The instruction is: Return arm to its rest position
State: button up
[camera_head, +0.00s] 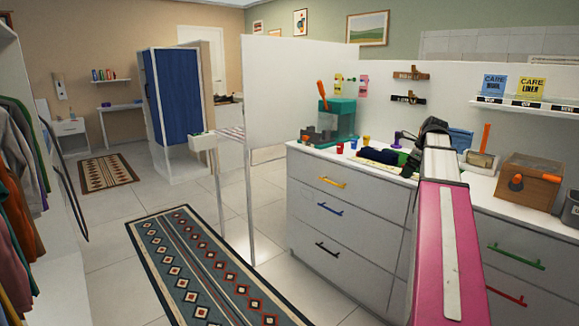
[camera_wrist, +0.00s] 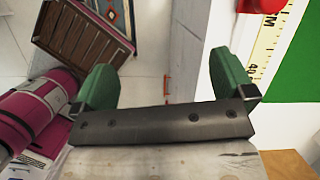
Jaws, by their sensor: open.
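My arm, pink with a pale strip, reaches from the lower right of the head view over the counter (camera_head: 305,146). Its dark far end is above the counter top, and I cannot make out the fingers there. In the wrist view my gripper (camera_wrist: 160,65) has two green fingers set wide apart, with nothing between them. Beyond the fingers are the pale floor and the white counter edge.
Close to the arm's end lie dark folded cloths (camera_head: 385,155). A wooden box (camera_head: 528,182) stands to the right and a teal-and-clear container (camera_head: 337,118) to the left. The wrist view shows a yellow measuring strip (camera_wrist: 268,45) and green mat (camera_wrist: 300,70). Floor left of the drawers is open, with a patterned rug (camera_head: 205,270).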

jog(key=s+a+f+n+g+h, duration=0.1)
jog(key=s+a+f+n, duration=0.5)
jog(key=f, duration=0.6)
jog(key=s+a+f+n+g+h, duration=0.1)
jog(key=s+a+f+n, duration=0.6)
jog(key=a+f+n, duration=0.4)
jog(key=s+a+f+n+g, duration=0.1)
jog(key=s+a+f+n, duration=0.5)
jog(key=f, duration=0.7)
jog(key=a+n, duration=0.2)
jog(key=a, duration=0.1)
jog(key=shift+s+a+f+n+h, duration=0.3)
jog(key=shift+s+a+f+h, duration=0.05)
jog(key=shift+s+f+h, duration=0.05)
